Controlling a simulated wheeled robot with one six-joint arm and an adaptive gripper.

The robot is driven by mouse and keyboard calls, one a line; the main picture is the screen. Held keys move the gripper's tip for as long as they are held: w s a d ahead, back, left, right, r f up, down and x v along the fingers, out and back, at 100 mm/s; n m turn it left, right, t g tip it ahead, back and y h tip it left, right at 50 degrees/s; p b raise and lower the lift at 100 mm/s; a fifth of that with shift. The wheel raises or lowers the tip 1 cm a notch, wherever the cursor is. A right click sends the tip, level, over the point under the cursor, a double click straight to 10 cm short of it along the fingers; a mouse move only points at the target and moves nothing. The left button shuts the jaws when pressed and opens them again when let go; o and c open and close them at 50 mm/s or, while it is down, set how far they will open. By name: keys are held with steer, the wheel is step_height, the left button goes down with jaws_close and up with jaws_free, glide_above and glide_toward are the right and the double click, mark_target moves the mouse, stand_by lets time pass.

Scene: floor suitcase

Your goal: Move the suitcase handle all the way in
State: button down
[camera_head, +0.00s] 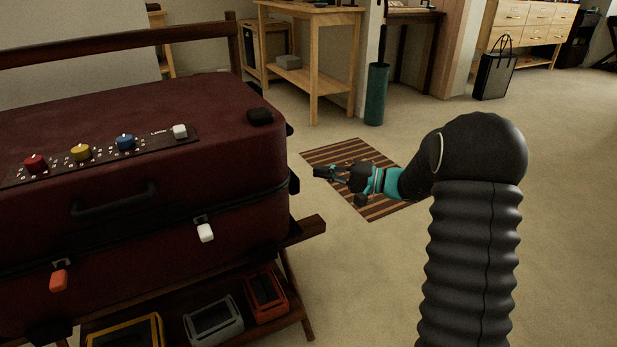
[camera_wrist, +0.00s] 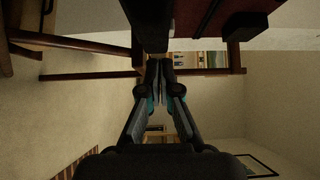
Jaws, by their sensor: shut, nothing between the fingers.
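A dark red suitcase (camera_head: 230,150) lies on a wooden rack at the left of the head view. A black carry handle (camera_head: 113,199) is on its front face, below a panel of coloured knobs. Whether this or another part is the handle to be moved, I cannot tell. My gripper (camera_head: 318,172) is just right of the suitcase's right end, with its fingers pointing left toward it. In the wrist view my gripper (camera_wrist: 160,62) is shut and empty. A dark bar-like part (camera_wrist: 149,22) is beyond the fingertips, beside the suitcase's red surface (camera_wrist: 196,14); contact is unclear.
An orange latch (camera_head: 58,281) and a white latch (camera_head: 205,233) are on the suitcase front. The rack's lower shelf holds several cases, one red (camera_head: 266,295). A striped mat (camera_head: 345,155) lies under my arm. Open carpet is at the right.

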steer(key=v, duration=0.9)
steer(key=s+f+m+g+h, duration=0.35)
steer(key=s+f, duration=0.25)
steer(key=f, duration=0.2)
steer(key=s+n+g+h+p, duration=0.1)
steer(key=s+g+h+p, duration=0.3)
steer(key=s, duration=0.6)
steer(key=s+r+n+t+h+p, duration=0.6)
steer(key=s+r+h, duration=0.3)
steer(key=s+r, duration=0.9)
steer(key=shift+s+a+r+t, duration=0.15)
steer(key=shift+a+r+t, duration=0.3)
steer(key=shift+r, duration=1.3)
